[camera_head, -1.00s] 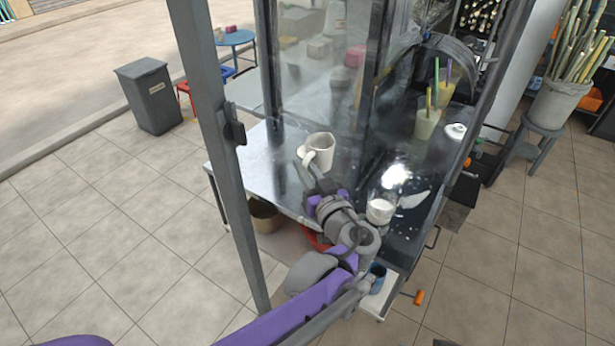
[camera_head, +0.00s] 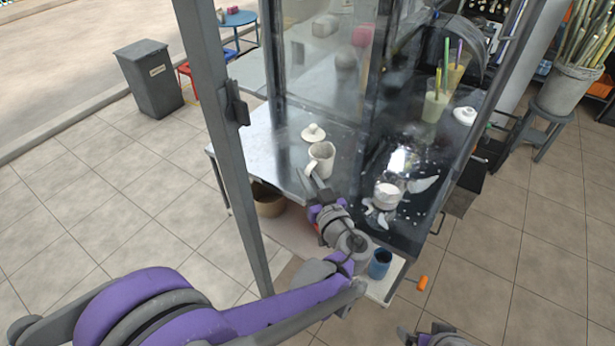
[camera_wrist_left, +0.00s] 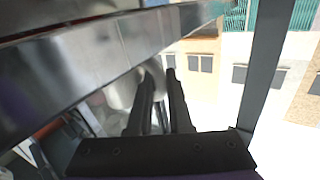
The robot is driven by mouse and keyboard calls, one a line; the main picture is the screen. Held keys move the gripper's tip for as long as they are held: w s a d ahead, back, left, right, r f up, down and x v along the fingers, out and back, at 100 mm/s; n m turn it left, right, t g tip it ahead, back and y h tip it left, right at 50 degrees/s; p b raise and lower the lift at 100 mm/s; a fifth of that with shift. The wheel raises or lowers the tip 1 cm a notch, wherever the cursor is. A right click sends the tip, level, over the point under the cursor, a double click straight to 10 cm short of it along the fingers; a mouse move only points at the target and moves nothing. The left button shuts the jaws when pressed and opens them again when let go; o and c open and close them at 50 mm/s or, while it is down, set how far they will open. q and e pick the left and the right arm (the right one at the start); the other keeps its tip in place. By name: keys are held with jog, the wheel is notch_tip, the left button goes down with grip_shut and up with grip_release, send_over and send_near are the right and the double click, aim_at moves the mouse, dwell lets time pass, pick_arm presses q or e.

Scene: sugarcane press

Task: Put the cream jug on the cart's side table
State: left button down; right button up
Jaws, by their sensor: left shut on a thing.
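The cream jug (camera_head: 321,160) is upright at the steel top in the head view, its handle toward my left gripper. My left gripper (camera_head: 312,178) is shut on the jug's handle side; the contact is small and partly hidden. In the left wrist view the fingers (camera_wrist_left: 160,88) point away, with a pale, blurred part of the jug (camera_wrist_left: 124,92) beside them. The cart's steel side surface (camera_head: 255,145) extends left of the glass case. I cannot tell whether the jug touches it. Part of my right arm's end (camera_head: 436,335) shows at the bottom edge; its jaws are unclear.
A cream lid (camera_head: 313,132) lies just behind the jug. A grey post (camera_head: 215,110) and glass panels (camera_head: 325,65) stand close by. A blue cup (camera_head: 379,264) sits lower in front.

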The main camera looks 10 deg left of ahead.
pick_arm(q)
jog(key=shift+f, duration=0.15)
jog(key=c, duration=1.3)
grip_release()
jog(key=shift+f, duration=0.1)
jog(key=o, duration=0.5)
jog(key=shift+c, duration=0.2)
